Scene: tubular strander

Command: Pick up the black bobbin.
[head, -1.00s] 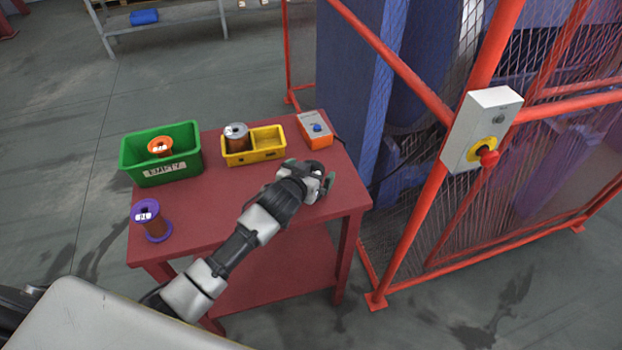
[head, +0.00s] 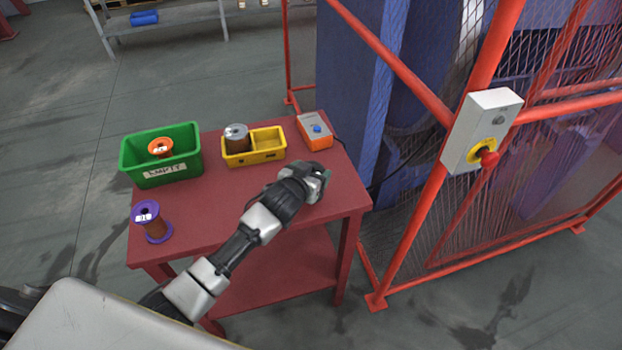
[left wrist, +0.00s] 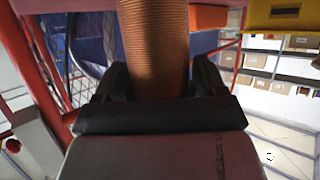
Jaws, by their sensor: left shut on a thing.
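In the head view the gripper hides most or all of this bobbin. I cannot tell whether it touches the table. My right gripper is not in view.
On the red table (head: 215,213) are a purple bobbin (head: 152,222), a green bin (head: 180,172) holding an orange bobbin (head: 160,147), a yellow bin (head: 256,157) with a grey-topped bobbin (head: 237,138), and an orange control box (head: 315,131). A red mesh fence (head: 440,185) stands right.

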